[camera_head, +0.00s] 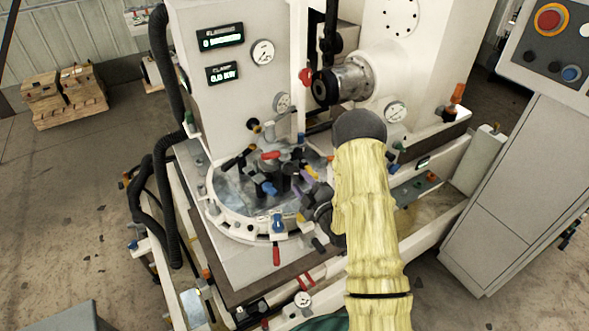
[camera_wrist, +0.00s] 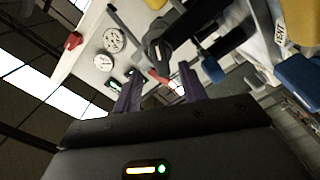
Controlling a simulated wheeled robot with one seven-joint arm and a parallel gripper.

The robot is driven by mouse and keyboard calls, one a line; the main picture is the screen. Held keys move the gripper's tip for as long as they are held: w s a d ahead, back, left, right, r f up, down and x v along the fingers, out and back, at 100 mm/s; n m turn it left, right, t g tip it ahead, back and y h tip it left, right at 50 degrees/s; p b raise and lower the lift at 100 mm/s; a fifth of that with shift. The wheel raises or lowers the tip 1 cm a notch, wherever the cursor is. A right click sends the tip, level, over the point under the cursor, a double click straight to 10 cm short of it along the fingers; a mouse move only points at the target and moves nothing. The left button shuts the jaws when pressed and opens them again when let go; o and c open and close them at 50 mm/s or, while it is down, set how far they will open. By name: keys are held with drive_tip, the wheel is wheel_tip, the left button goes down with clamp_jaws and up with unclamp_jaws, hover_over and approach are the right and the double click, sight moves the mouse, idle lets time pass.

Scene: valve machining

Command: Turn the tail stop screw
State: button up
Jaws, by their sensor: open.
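My gripper (camera_wrist: 158,82) is open in the wrist view, its two purple-grey fingers apart. A red-orange handle (camera_wrist: 158,77) shows between the fingertips, seemingly beyond them; I cannot tell whether they touch it. In the head view my gripper (camera_head: 303,184) is over the right side of the round fixture table (camera_head: 228,216), partly hidden among dark clamps. A red-tipped part (camera_head: 270,155) and a blue-tipped part (camera_head: 268,188) are on the fixture to its left. No label marks the tail stop screw, and I cannot tell which part it is.
The machine's spindle (camera_head: 345,82) juts out above the fixture. Blue and red handles (camera_head: 277,224) stick out at the table's front rim. Black hoses (camera_head: 163,190) hang on the left. A control cabinet (camera_head: 515,185) stands at the right. A blue part (camera_wrist: 298,76) is close in the wrist view.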

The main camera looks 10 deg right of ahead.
sight(293, 174)
drive_tip(key=shift+p+x, duration=0.9)
drive_tip(key=shift+x, duration=1.7)
drive_tip(key=c, duration=0.7)
drive_tip(key=shift+o, duration=0.2)
drive_tip(key=shift+f, duration=0.1)
